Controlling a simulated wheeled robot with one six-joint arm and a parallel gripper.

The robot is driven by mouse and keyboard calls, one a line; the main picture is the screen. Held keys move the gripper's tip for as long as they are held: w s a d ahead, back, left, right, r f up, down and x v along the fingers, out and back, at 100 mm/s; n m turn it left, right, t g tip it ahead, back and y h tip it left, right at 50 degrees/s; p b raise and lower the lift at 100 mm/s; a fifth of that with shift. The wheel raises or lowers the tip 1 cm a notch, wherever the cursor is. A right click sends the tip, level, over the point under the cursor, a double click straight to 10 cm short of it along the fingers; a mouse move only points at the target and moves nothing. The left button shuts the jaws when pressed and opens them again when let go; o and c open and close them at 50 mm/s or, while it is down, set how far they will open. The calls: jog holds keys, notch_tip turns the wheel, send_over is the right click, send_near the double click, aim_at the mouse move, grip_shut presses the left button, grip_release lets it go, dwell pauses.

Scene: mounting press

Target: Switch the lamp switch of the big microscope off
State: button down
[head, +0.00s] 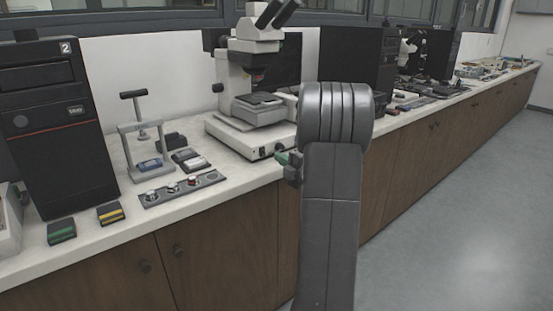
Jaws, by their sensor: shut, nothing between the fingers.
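The big microscope (262,46) is white with black eyepieces and stands on the bench left of my arm. Its base (235,136) faces the bench's front edge. Small dark controls (263,152) show on the base's front face; which one is the lamp switch, and its position, is too small to tell. My gripper (283,158) shows partly, with green tips, just in front of the base's right front corner. It is shut and empty. Whether it touches the base I cannot tell. My arm hides the area to the right of the base.
A small hand press (146,135) and a panel with knobs (183,189) stand left of the microscope. A black computer tower (58,130) is at the far left, with green (62,232) and yellow-striped boxes (110,214) before it. The floor (460,190) at right is clear.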

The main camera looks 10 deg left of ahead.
jog(key=v, duration=0.7)
jog(key=shift+r, duration=0.2)
jog(key=shift+d, duration=0.1)
